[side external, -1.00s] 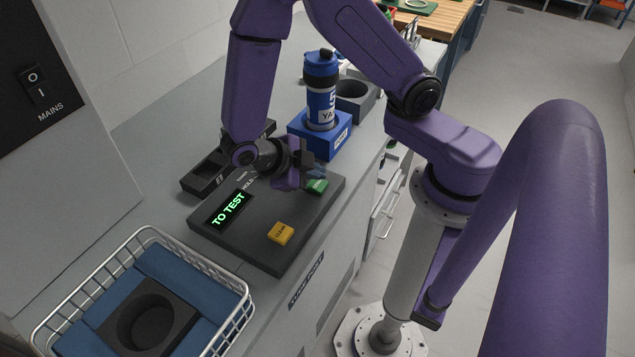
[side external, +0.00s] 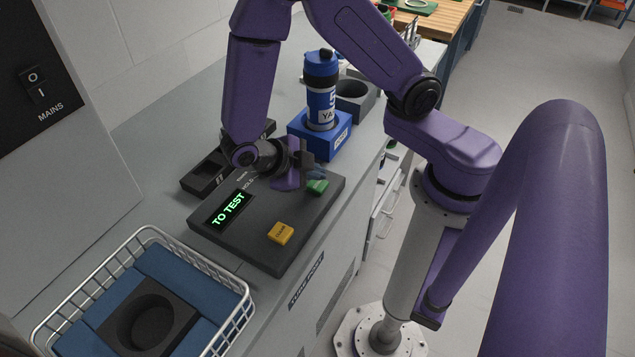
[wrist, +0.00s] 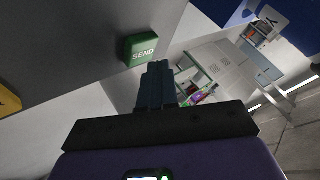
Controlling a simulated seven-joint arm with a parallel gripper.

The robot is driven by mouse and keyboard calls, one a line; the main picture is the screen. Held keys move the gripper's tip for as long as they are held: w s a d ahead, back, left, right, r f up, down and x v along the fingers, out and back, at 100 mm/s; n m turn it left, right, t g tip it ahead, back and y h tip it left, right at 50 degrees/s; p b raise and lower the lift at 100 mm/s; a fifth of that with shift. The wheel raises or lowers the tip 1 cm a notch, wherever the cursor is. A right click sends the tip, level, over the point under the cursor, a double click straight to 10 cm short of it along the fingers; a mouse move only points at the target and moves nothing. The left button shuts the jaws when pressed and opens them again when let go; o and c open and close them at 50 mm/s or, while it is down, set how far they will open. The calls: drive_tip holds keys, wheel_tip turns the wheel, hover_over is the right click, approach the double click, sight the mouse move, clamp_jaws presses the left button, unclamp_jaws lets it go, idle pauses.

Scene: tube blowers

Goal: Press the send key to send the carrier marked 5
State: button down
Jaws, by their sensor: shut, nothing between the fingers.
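The green send key (side external: 317,187) sits on the dark control panel (side external: 235,247); in the wrist view the key (wrist: 141,49) reads "SEND". My gripper (side external: 318,172) is shut and empty, just above and beside the send key. In the wrist view its fingertips (wrist: 155,68) are close to the key's lower edge; I cannot tell whether they touch it. The panel display (side external: 229,208) reads "TO TEST" in green.
A yellow key (side external: 281,233) is on the panel's near part. A white wire basket (side external: 150,235) with blue padding and a dark round socket stands front left. An empty dark round holder (side external: 353,97) is behind the carrier. A black tray (side external: 200,177) lies beyond the panel.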

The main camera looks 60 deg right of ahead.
sight(316, 188)
drive_tip(key=shift+f, duration=0.75)
idle(0.7)
drive_tip(key=shift+r, duration=3.35)
drive_tip(key=s+r+m+t+y, duration=0.2)
drive_tip(key=s+r+m+y, duration=0.2)
drive_tip(key=m, duration=0.9)
drive_tip(key=s+r+m+t+y, duration=0.2)
drive_tip(key=s+r+m+y, duration=0.2)
drive_tip(key=m, duration=1)
drive_tip(key=shift+s+d+m+y, duration=0.3)
drive_tip(key=shift+s+d+y, duration=0.1)
drive_tip(key=shift+s, duration=0.55)
